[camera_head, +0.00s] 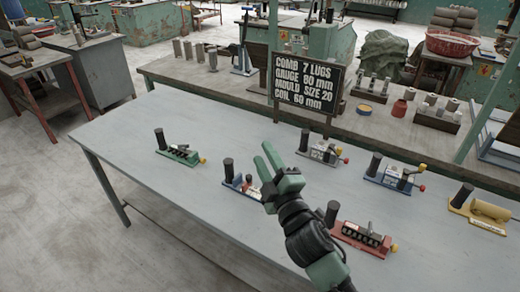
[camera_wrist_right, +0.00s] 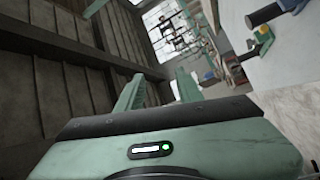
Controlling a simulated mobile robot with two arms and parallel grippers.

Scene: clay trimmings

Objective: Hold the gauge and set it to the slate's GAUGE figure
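The dark slate (camera_head: 306,82) stands upright at the far edge of the grey table and reads "COMB 7 LUGS, GAUGE 80 mm, MOULD SIZE 20, COIL 60 mm". Several small devices with black upright handles stand on the table: a green one (camera_head: 180,154), a blue one (camera_head: 240,186), a grey one (camera_head: 318,153), another blue one (camera_head: 388,182), and a red one (camera_head: 358,239). I cannot tell which is the gauge. My right gripper (camera_head: 264,157) is open and empty above the table near the first blue device, partly hiding it. My left gripper is out of view.
A yellow roller device (camera_head: 482,210) stands at the table's right. Behind is a bench (camera_head: 225,85) with metal cylinders, a red pot (camera_head: 400,108) and a yellow tin (camera_head: 364,109). The table's left front is clear.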

